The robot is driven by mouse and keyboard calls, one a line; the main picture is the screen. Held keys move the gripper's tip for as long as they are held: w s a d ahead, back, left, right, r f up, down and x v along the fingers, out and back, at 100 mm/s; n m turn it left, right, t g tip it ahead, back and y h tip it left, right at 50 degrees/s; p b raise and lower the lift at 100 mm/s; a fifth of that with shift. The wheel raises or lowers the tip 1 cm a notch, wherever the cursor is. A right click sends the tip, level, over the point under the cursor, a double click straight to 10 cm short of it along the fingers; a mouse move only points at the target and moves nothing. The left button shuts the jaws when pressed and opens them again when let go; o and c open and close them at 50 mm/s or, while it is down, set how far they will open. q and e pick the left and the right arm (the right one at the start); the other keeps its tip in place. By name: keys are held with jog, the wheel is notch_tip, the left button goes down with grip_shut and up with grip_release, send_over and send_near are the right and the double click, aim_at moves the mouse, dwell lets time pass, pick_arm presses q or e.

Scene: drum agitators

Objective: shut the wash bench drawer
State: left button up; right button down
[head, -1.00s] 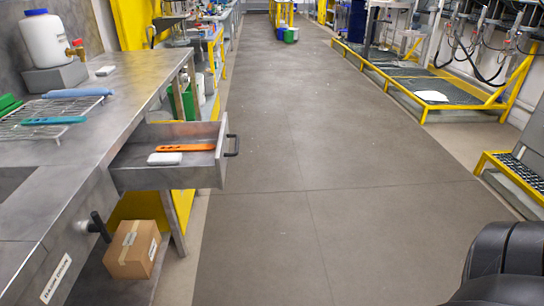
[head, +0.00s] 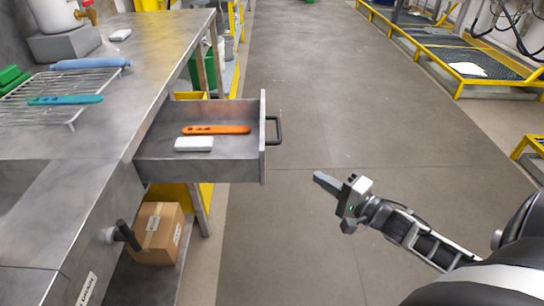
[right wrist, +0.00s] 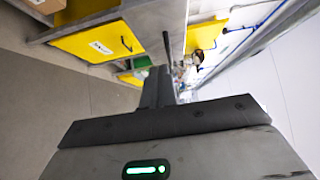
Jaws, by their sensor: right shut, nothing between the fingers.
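The wash bench drawer (head: 205,168) is a grey metal box pulled out from the bench on the left of the head view. Its front panel (head: 263,135) faces right and carries a black bar handle (head: 279,131). An orange tool (head: 216,130) and a white block (head: 194,144) lie inside. My right gripper (head: 322,180) is shut and empty, to the right of and a little below the handle, apart from it. Its shut fingers also show in the right wrist view (right wrist: 158,88). My left gripper is not in view.
A cardboard box (head: 158,232) stands under the bench beside a black knob (head: 125,234). Open floor (head: 300,230) lies right of the drawer.

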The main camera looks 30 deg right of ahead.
jog(key=a+x, duration=0.3)
jog(key=x, duration=0.9)
jog(key=shift+s+b, duration=0.2)
jog(key=shift+b, duration=0.15)
jog(key=shift+w, duration=0.1)
